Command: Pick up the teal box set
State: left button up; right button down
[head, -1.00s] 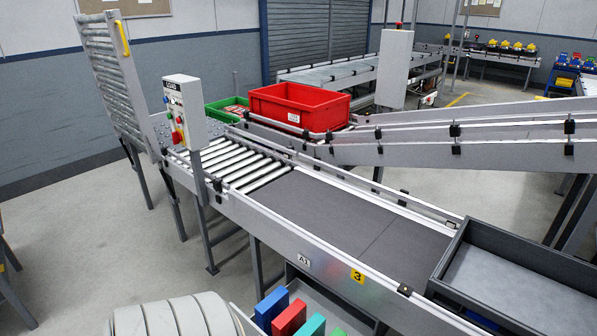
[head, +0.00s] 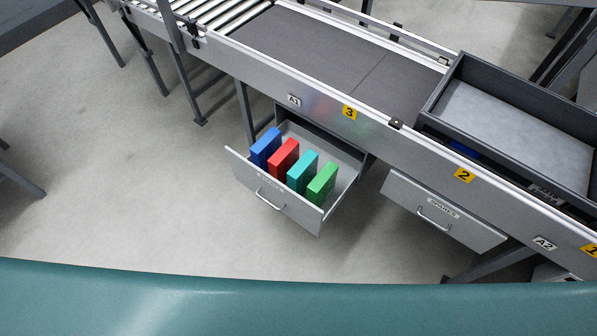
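The teal box set (head: 302,172) stands upright in an open grey drawer (head: 294,215) under the conveyor, in the middle of the head view. It stands in a row between a red box (head: 283,159) on its left and a green box (head: 322,183) on its right. A blue box (head: 265,147) is at the row's left end. The lower parts of the boxes are partly hidden by the drawer's front. Neither of my grippers shows in the head view.
The conveyor (head: 310,45) runs above the drawer. A second drawer labelled SPARES (head: 443,212) sits to the right. A dark grey tray (head: 520,110) lies on the conveyor's right part. Floor (head: 140,200) in front and left is clear. A teal curved surface fills the bottom.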

aim_at(301, 174)
jog(key=k+l+u, duration=0.2)
jog(key=l, duration=0.2)
jog(key=l+u, duration=0.2)
jog(key=l, duration=0.2)
jog(key=k+l+u, duration=0.15)
jog(key=l, duration=0.2)
jog(key=k, duration=0.05)
